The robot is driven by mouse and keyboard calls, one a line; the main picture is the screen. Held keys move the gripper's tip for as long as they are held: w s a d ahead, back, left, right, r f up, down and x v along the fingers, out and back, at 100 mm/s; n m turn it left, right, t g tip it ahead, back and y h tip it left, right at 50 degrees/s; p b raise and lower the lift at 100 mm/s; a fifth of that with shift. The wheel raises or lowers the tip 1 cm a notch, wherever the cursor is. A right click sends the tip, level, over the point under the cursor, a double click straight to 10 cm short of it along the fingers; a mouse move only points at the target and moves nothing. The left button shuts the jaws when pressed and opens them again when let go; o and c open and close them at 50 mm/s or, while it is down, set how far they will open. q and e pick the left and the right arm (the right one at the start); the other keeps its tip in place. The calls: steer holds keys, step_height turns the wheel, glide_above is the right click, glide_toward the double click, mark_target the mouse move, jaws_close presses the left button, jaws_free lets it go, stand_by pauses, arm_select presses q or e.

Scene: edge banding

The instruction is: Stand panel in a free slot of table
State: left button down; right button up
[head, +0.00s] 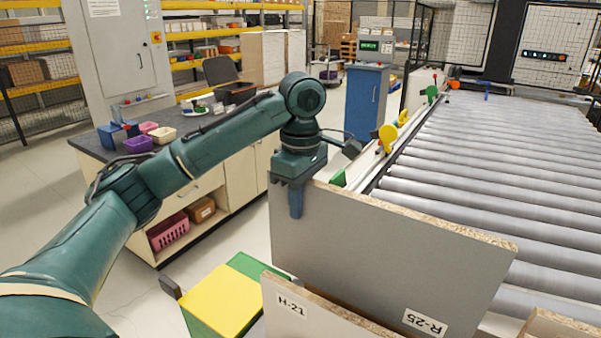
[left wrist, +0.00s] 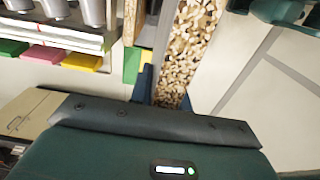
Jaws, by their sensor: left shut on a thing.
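A large grey panel (head: 375,255) with a bare chipboard edge carries the label R-25, which reads upside down. My left gripper (head: 296,195) is shut on its upper left corner, with one finger showing against the grey face. The panel stands upright beside the roller bed. In the left wrist view the panel's speckled edge (left wrist: 190,45) runs up from between the fingers. The slots of the table and the panels' lower edges are out of sight. My right gripper is not in view.
A roller bed (head: 490,175) fills the right side. A yellow and green block-like thing (head: 220,300) is at the lower middle. A workbench (head: 205,200) with small bins stands behind my left arm. A chipboard edge (head: 560,328) shows at lower right.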

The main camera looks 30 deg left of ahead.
mark_target(302, 269)
arm_select(q)
steer(key=shift+d+f, duration=0.1)
steer(key=shift+f, duration=8.5)
